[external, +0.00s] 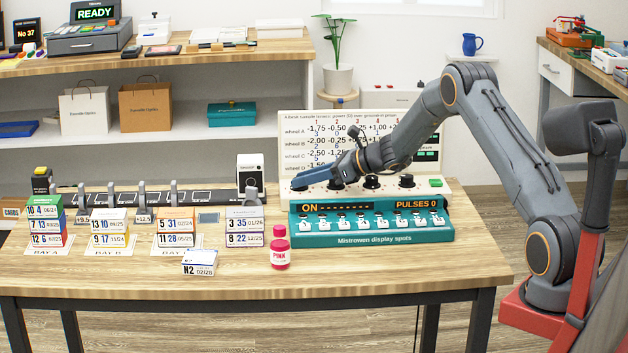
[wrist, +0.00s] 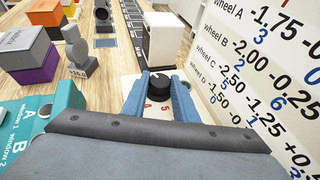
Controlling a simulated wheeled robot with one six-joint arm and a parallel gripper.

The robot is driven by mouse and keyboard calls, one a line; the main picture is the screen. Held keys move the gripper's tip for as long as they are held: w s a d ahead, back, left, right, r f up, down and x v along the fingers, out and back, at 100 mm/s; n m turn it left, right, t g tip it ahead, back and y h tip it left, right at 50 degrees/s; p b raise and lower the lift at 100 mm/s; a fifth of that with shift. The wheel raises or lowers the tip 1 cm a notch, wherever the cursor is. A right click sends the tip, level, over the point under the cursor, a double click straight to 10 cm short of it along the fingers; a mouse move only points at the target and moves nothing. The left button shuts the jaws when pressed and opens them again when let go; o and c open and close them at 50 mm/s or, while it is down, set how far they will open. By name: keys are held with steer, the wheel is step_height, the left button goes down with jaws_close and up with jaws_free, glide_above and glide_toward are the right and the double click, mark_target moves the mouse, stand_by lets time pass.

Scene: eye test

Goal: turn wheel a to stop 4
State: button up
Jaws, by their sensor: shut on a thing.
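In the wrist view a black wheel (wrist: 159,84) with a white pointer mark sits between the two blue fingers of my gripper (wrist: 161,76). Red numerals, a 4 and a 5, show on the pale panel below it; I cannot tell which stop the pointer marks. In the external view my gripper (external: 300,181) is at the left end of the console's wheel row and hides the wheel there. Its letter is not readable. More black wheels, such as one in the middle (external: 372,182) and one at the right (external: 406,181), stand free. The teal console (external: 370,239) reads ON and PULSES 0.
A white board (external: 295,125) with the wheel table stands close behind the wheels. A pink bottle (external: 280,248) and stacked boxes (external: 245,226) stand left of the console. A white device (external: 250,172) is behind them. The table's front right (external: 440,265) is clear.

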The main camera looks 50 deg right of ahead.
steer(key=shift+w+d+f+n+g+y+b, duration=0.1)
steer(key=shift+w+d+n+g+y+b, duration=0.05)
steer(key=shift+n+y+b, duration=0.35)
steer(key=shift+w+d+n+g+y+b, duration=0.15)
steer(key=shift+n+y+b, duration=0.25)
steer(key=shift+b, duration=0.2)
steer(key=shift+s+a+n+g+y+b, duration=0.1)
steer(key=shift+n+g+y+b, duration=0.45)
steer(key=shift+y+b, duration=0.2)
steer(key=shift+r, duration=0.2)
steer(key=o, duration=1.1)
steer(key=shift+c, duration=0.2)
steer(key=shift+v, duration=3.85)
steer(key=shift+a, duration=0.1)
